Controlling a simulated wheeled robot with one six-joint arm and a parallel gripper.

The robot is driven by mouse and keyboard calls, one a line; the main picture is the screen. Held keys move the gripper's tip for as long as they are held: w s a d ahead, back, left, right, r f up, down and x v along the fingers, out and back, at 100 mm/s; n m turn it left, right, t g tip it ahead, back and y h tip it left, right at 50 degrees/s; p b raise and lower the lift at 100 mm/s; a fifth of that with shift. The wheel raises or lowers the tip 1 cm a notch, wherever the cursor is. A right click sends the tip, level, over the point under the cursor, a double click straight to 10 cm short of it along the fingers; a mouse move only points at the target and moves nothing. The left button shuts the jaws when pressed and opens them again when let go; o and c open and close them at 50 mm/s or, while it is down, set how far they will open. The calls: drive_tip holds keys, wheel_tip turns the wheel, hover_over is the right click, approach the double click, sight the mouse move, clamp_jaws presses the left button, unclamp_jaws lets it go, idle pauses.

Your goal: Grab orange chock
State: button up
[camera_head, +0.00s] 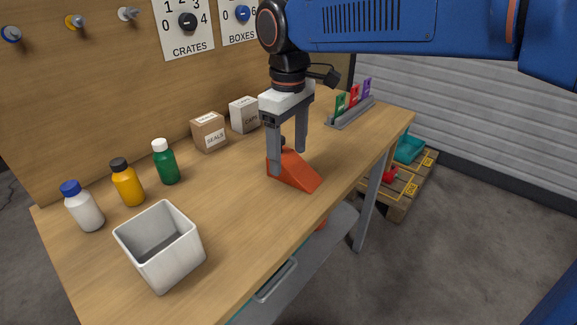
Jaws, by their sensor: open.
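The orange chock (296,173) is a wedge lying on the wooden bench top, its slope running down to the right. My gripper (288,160) points down right at the chock, with its two grey fingers apart. The near finger overlaps the chock's left end in the view. The far finger reaches down behind the chock's top. A small dark part shows at the chock's upper end, between the fingers. I cannot tell whether either finger touches the chock.
On the wooden bench (235,230) are a white bin (183,262), white (85,208), yellow (128,184) and green (167,164) bottles, a brown box (209,132), a white box (244,115) and a rack (350,113) with coloured cards. Pallets (400,205) stand on the floor at right.

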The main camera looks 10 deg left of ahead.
drive_tip(key=shift+f, duration=1.45)
drive_tip(key=c, duration=1.3)
drive_tip(key=shift+r, duration=0.1)
